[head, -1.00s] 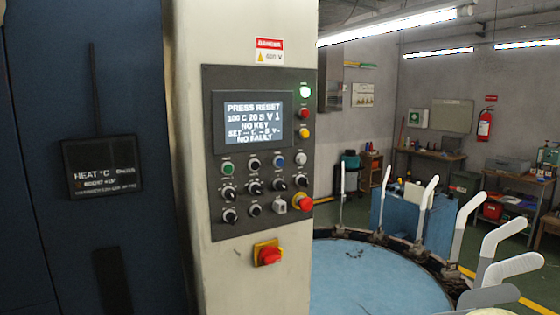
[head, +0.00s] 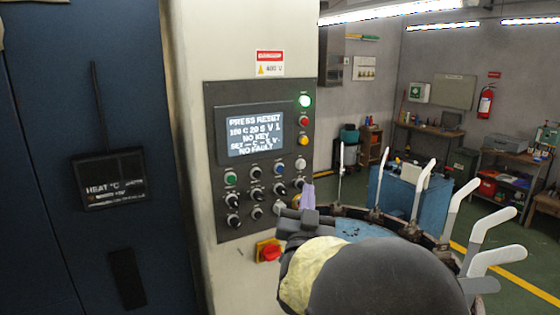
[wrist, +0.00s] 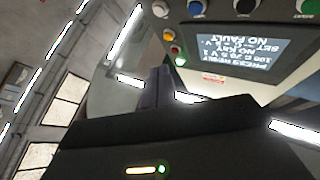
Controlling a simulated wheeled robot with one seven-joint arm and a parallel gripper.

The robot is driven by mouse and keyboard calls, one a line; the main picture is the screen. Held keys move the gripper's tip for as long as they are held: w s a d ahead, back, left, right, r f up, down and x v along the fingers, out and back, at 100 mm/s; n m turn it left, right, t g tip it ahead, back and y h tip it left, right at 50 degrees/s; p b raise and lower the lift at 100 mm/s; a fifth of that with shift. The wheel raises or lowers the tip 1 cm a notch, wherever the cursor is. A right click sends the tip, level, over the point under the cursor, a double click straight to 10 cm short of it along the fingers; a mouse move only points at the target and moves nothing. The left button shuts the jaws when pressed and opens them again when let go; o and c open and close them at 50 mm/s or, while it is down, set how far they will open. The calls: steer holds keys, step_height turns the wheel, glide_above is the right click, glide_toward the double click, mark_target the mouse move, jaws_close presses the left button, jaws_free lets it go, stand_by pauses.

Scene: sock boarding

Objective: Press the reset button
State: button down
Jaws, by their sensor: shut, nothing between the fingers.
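The control panel (head: 213,140) is dark grey on a cream column, and its screen (head: 249,131) reads "PRESS RESET", "NO KEY", "NO FAULT". Below the screen is a row with a green button (head: 230,177), a black button (head: 255,172), a blue button (head: 279,168) and a white button (head: 301,165). I cannot read which is labelled reset. My gripper (head: 308,194) is shut and empty at the panel's lower right, in front of it. In the wrist view my shut fingers (wrist: 158,86) point up, apart from the blue button (wrist: 195,8) and the panel.
A red switch on a yellow plate (head: 268,250) sits below the panel, beside my arm. The red knob at the panel's lower right is hidden behind my gripper. A round blue table with upright white sock forms (head: 466,208) stands to the right.

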mark_target(280, 169)
steer(key=shift+s+r, duration=0.15)
steer(key=shift+r, duration=0.2)
steer(key=shift+a, duration=0.1)
steer(key=shift+w+a+p, duration=0.35)
steer(key=shift+w+a, duration=0.5)
steer(key=shift+w, duration=0.4)
steer(key=shift+w+a+p, duration=0.35)
steer(key=shift+w+a, duration=0.45)
steer(key=shift+w, duration=0.4)
steer(key=shift+w+a+p, duration=0.35)
steer(key=shift+w+a, duration=0.5)
steer(key=shift+w, duration=0.4)
steer(key=shift+w+a+b, duration=0.15)
steer(key=shift+w+b, duration=0.2)
